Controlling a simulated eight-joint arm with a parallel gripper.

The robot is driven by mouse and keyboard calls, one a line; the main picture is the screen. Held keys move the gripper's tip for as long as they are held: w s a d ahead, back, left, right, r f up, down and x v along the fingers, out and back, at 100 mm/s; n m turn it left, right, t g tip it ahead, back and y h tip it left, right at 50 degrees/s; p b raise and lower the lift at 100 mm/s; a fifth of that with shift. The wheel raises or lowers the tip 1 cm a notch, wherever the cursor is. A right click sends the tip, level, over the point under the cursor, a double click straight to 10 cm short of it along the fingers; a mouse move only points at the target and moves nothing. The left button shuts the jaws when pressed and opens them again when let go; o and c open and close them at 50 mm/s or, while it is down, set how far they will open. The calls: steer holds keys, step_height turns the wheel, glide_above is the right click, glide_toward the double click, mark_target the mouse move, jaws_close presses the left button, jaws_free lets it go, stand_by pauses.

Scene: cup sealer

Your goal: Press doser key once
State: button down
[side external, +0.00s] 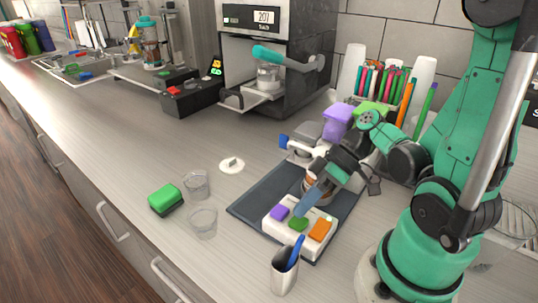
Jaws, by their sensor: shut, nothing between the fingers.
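A white key pad (272,229) with a purple key (280,212), a green key (298,224) and an orange key (320,230) lies at the front of a dark mat (250,205). I take it to be the doser's keys; no label is readable. My gripper (301,212) is shut and empty, pointing down at the green key from behind. Its tip is at or just above that key; I cannot tell whether it touches. My gripper and wrist hide part of the equipment behind the pad.
A metal cup (284,275) with a blue-handled tool stands just in front of the pad. Two clear cups (203,222) (196,184), a green sponge (165,199) and a white lid (231,165) are to the left. The counter's left middle is clear.

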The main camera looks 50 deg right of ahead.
mark_target(303, 219)
stand_by(0.7)
steer(key=shift+r, duration=2.55)
steer(key=shift+w+f+m+h, duration=0.4)
steer(key=shift+m+h, duration=0.1)
steer(key=shift+h, duration=0.2)
steer(key=h, duration=0.1)
steer(key=w+m+h, duration=0.1)
steer(key=w+h, duration=0.1)
steer(key=shift+w+d+f+m+h, duration=0.2)
steer(key=shift+d+f+m+h, duration=0.1)
steer(key=shift+d+m+h, duration=0.1)
steer(key=w+r+t+h, duration=0.1)
steer(key=w+r+m+t+h, duration=0.1)
steer(key=w+r+t+h, duration=0.1)
steer(key=w, duration=0.1)
steer(key=shift+w+a+r, duration=0.1)
steer(key=shift+a+r, duration=0.2)
steer(key=shift+a, duration=0.1)
